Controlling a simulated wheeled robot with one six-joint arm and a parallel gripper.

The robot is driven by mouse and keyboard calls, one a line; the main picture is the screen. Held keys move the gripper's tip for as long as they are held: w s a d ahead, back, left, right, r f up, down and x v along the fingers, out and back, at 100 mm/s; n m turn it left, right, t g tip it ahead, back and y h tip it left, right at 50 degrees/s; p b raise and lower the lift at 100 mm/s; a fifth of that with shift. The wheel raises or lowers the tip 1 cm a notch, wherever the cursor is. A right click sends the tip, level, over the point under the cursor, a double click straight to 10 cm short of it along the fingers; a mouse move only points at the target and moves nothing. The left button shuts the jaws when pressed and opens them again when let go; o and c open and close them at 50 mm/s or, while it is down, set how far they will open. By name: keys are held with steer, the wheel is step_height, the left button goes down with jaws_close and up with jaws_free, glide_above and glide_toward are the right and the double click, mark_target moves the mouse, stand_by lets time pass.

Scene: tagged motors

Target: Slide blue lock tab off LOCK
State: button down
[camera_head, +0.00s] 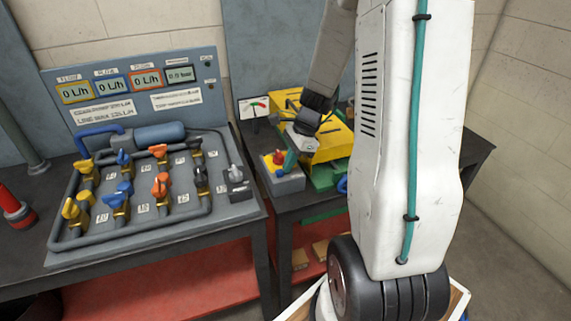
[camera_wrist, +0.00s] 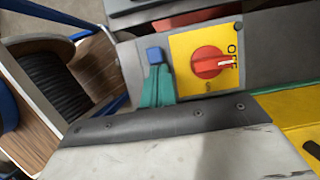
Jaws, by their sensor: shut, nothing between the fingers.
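The blue lock tab (camera_wrist: 154,54) is a small block on the grey switch box, at the left edge of its yellow plate (camera_wrist: 200,82) in the wrist view. A red rotary knob (camera_wrist: 208,62) with a white pointer sits on that plate; the pointer points right. My gripper's teal fingers (camera_wrist: 157,75) are together and empty, with their tips right at the blue tab. I cannot tell whether they touch it. The LOCK mark is not readable.
A yellow machine housing (camera_head: 328,142) stands close behind the switch box. A panel of pipes and coloured valves (camera_head: 140,190) fills the bench to the left. My arm hides much of the right side.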

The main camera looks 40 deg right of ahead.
steer(key=shift+a+r, duration=0.1)
steer(key=shift+r, duration=0.3)
steer(key=v, duration=0.9)
steer(key=shift+d, duration=0.25)
steer(key=shift+r, duration=0.1)
steer(key=s+a+r+n+h, duration=0.2)
steer(key=s+a+r+n, duration=0.3)
steer(key=s+a+n, duration=0.4)
steer(key=s+a+r+n+h, duration=0.2)
steer(key=s+a+r+n, duration=0.3)
steer(key=s+a+n, duration=0.4)
steer(key=a+n, duration=0.1)
steer(key=n, duration=0.3)
steer(key=shift+s+a+r, duration=0.25)
steer(key=shift+a+r, duration=0.05)
steer(key=shift+r, duration=0.05)
